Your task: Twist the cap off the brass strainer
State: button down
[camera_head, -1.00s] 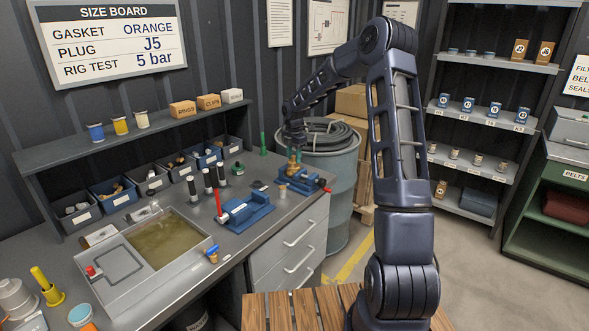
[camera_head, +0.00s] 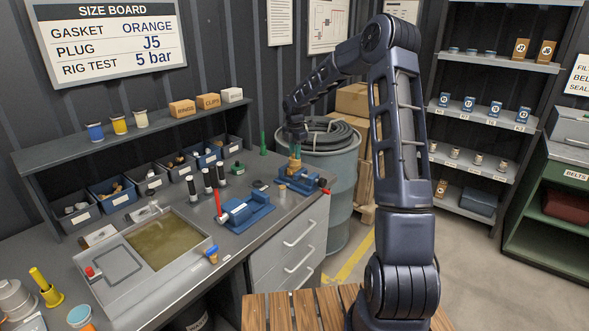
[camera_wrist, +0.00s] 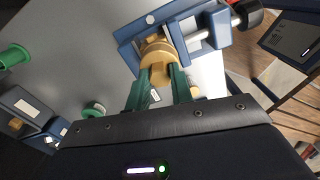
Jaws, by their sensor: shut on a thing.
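The brass strainer (camera_wrist: 158,47) sits clamped in a blue vise (camera_wrist: 191,38), which is at the top middle of the wrist view. In the head view the vise (camera_head: 302,182) stands at the right end of the workbench, with the brass strainer (camera_head: 295,166) upright in it. My gripper (camera_wrist: 160,76) is shut on the strainer's brass cap (camera_wrist: 159,73), with one green finger on each side. In the head view my gripper (camera_head: 296,153) reaches down from above. The cap still sits at the strainer's end, and the thread is not visible.
A second blue vise (camera_head: 245,212) with a red handle stands to the left on the bench. A sink of murky liquid (camera_head: 164,242) lies farther left. A drum with a coiled hose (camera_head: 329,180) stands just behind the bench's right end. Small parts lie near the clamped strainer.

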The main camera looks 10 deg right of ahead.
jog(key=shift+a+r, duration=0.1)
jog(key=shift+r, duration=0.95)
jog(key=shift+w, duration=0.1)
jog(key=w+a+r+m, duration=0.25)
jog(key=w+r, duration=0.25)
jog(key=w, duration=0.4)
jog(key=w+a+r+m, duration=0.1)
jog(key=w+a+r, duration=0.25)
jog(key=w, duration=0.45)
jog(key=f, duration=1.2)
jog(key=d+f, duration=0.1)
jog(key=f, duration=0.6)
jog(key=shift+w, duration=0.2)
jog(key=shift+f, duration=0.2)
jog(key=c, duration=1.2)
grip_release()
jog(key=shift+c, duration=0.2)
